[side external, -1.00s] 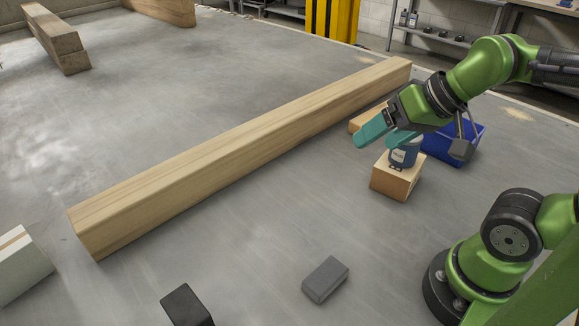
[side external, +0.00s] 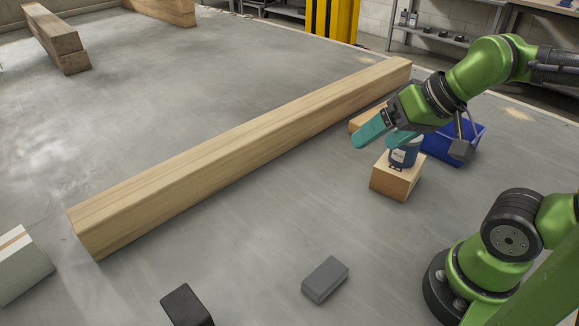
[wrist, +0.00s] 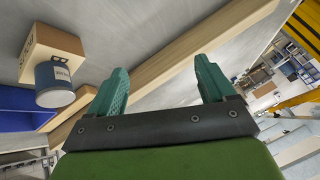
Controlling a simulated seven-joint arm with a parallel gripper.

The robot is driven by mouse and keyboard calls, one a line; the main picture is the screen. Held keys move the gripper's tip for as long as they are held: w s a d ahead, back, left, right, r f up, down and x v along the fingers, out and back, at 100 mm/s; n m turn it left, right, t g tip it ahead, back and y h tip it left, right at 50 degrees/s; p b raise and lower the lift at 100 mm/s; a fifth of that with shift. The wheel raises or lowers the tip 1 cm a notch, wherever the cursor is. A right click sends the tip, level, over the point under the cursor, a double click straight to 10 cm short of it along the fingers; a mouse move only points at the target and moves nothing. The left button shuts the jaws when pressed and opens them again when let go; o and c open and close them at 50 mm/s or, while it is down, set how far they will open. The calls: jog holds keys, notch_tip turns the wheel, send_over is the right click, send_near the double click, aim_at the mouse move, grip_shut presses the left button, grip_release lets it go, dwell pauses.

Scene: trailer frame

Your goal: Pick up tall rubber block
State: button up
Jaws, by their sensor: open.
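A black block (side external: 187,306), the taller-looking of two dark blocks, is on the floor at the bottom edge of the side view, partly cut off. A lower dark grey block (side external: 325,279) lies to its right. I cannot tell for certain which is rubber. My gripper (side external: 379,139) is open and empty, up near the blue can, far from both dark blocks. Its two teal fingers stand apart in the wrist view (wrist: 160,75). Neither dark block shows in the wrist view.
A long wooden beam (side external: 240,150) crosses the floor. Open floor lies between the beam and the dark blocks.

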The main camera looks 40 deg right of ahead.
jog(key=w+a+f+n+g, duration=0.1)
jog(key=a, duration=0.2)
jog(key=n+g+h, duration=0.2)
jog(key=n+g, duration=0.1)
jog(key=g, duration=0.3)
send_over(183, 307)
notch_tip(183, 307, down, 18)
jog(key=shift+r, duration=0.2)
jog(key=c, duration=1.4)
jog(key=shift+c, duration=0.5)
jog(key=shift+r, duration=0.2)
